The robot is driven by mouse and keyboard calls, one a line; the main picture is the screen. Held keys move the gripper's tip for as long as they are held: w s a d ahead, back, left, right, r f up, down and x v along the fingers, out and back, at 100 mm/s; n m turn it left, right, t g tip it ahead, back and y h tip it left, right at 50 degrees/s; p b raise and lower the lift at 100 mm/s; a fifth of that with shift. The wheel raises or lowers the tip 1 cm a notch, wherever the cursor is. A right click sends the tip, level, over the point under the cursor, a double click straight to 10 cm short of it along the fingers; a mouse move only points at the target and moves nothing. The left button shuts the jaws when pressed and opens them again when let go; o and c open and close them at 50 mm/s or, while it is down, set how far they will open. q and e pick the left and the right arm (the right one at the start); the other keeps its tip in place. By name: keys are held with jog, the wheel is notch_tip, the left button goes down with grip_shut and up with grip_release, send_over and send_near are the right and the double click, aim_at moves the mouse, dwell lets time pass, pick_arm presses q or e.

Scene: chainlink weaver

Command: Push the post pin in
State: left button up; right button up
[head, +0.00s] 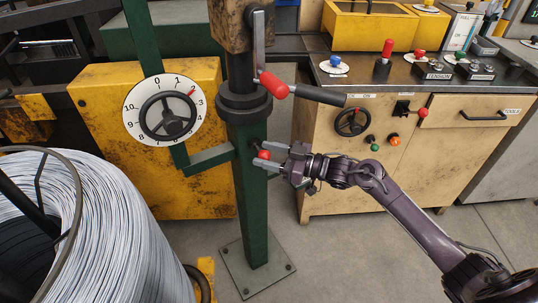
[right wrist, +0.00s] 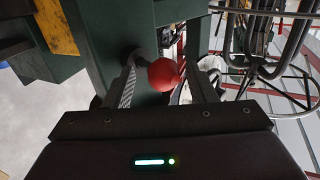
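The post pin shows as a red ball knob (head: 263,155) on a dark shaft at the side of the green post (head: 251,215). In the right wrist view the red knob (right wrist: 163,74) sits between my right gripper's fingers, with its shaft running to the green post behind. My right gripper (head: 270,156) comes in from the right, level with the knob. Its fingers stand apart on either side of the knob, with a visible gap on the left side in the wrist view. The pin's far end is hidden in the post. My left gripper is not in view.
A red-tipped lever (head: 274,85) and a dark handle (head: 320,95) are above the knob. A numbered dial (head: 164,110) is at the left, above a wire coil (head: 105,240). A beige cabinet (head: 335,180) stands behind my right arm. Floor right of the post is clear.

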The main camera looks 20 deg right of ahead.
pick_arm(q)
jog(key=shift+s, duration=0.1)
pick_arm(e)
jog(key=shift+s+d, duration=0.1)
jog(key=shift+s, duration=0.05)
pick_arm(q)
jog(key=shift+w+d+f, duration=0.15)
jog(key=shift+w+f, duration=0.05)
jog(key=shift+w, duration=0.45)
pick_arm(e)
jog(key=v, duration=0.7)
jog(key=shift+s+d, duration=0.2)
jog(key=shift+d, duration=0.1)
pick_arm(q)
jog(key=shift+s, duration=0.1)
